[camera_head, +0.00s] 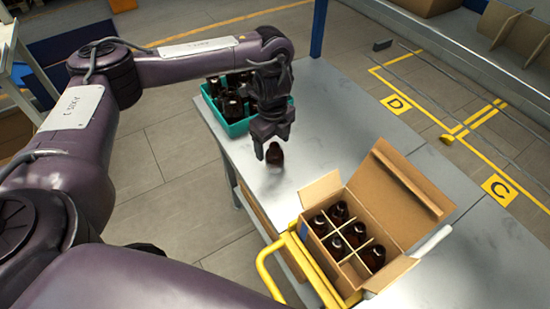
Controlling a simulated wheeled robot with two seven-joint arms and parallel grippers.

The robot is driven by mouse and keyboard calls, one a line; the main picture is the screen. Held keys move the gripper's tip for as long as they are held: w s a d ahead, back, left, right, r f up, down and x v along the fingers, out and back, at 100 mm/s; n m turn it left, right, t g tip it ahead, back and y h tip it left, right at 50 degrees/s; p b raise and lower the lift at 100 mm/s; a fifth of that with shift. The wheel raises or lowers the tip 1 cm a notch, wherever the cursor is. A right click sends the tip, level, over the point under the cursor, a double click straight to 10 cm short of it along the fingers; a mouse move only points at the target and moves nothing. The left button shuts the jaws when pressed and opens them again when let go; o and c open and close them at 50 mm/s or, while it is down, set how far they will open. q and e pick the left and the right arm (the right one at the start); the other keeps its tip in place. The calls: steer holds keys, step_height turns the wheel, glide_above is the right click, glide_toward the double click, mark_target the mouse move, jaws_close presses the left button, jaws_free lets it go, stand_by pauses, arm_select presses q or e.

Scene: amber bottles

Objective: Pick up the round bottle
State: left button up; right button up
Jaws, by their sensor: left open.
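A single dark amber bottle (275,155) stands on the grey metal table, directly below my left gripper. Its upper part is close to the fingertips; I cannot tell whether they touch it. My left gripper (271,139) points down and is open, with its fingers near the top of this bottle. Several more amber bottles (234,104) stand in a teal crate (238,128) behind the gripper, partly hidden by it. My right gripper is not in view.
An open cardboard box (400,197) with dividers holds several amber bottles at the table's front. A yellow handle or frame (264,270) stands beside it. The metal table (335,125) is clear right of the gripper. A shelf (470,45) runs along the upper right.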

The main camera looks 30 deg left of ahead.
mark_target(274, 153)
arm_select(q)
step_height(274, 153, down, 5)
steer(key=shift+w+r, duration=0.15)
steer(key=shift+r, duration=0.05)
steer(key=shift+f, duration=0.2)
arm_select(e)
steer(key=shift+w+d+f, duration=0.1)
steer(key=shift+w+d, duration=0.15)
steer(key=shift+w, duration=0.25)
arm_select(q)
steer(key=shift+d, duration=0.1)
steer(key=shift+c, duration=0.3)
steer(key=shift+c, duration=1.3)
steer(key=c, duration=0.8)
steer(key=shift+o, duration=0.2)
steer(key=shift+r, duration=0.1)
